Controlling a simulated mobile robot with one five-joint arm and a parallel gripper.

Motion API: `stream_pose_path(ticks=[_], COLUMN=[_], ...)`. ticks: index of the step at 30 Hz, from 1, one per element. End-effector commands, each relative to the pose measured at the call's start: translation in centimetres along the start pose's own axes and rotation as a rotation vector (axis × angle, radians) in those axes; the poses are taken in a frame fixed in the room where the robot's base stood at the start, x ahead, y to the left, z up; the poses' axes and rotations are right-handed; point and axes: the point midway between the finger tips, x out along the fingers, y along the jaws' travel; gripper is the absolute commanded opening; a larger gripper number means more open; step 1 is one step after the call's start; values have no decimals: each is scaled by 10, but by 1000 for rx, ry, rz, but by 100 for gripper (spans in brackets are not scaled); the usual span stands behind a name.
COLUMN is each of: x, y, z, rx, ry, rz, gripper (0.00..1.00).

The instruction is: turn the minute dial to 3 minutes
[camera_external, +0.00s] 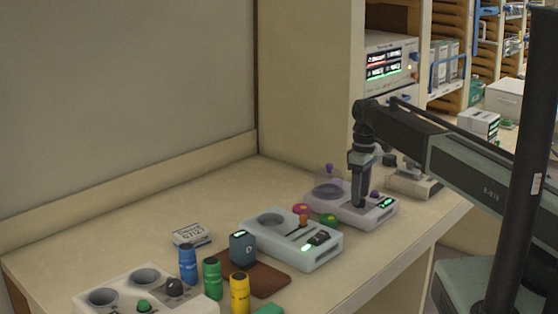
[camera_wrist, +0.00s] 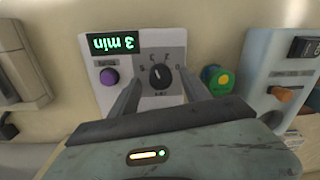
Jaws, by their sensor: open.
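The minute dial (camera_wrist: 161,76) is a black round knob on a grey panel with marks around it, on a white device (camera_external: 352,217). In the wrist view the device's green display (camera_wrist: 113,43) appears upside down and reads "3 min". A purple button (camera_wrist: 109,77) sits beside the panel. My gripper (camera_wrist: 160,84) is open, with one finger on each side of the dial; I cannot tell whether they touch it. In the external view my gripper (camera_external: 361,203) points down over the device and hides the dial.
A white device with an orange lever (camera_wrist: 287,94) and a green round button with a yellow ring (camera_wrist: 217,79) stand close by. Blue (camera_external: 188,264), green (camera_external: 212,278) and yellow (camera_external: 240,292) cylinders stand further left. The table's back left is clear.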

Motion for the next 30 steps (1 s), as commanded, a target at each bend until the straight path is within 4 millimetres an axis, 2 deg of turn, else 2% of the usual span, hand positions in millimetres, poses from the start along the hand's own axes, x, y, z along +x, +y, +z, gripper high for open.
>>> stream_pose_path(ticks=[1, 6, 11, 26, 28, 30], x=[-14, -47, -69, -68, -64, -55], y=[0, 0, 0, 0, 5, 21], z=[0, 0, 0, 0, 4, 15], rx=[0, 0, 0, 0, 9, 35], ry=[0, 0, 0, 0, 0, 1], rz=[0, 0, 0, 0, 0, 0], gripper=[55, 55, 55, 55, 55, 55])
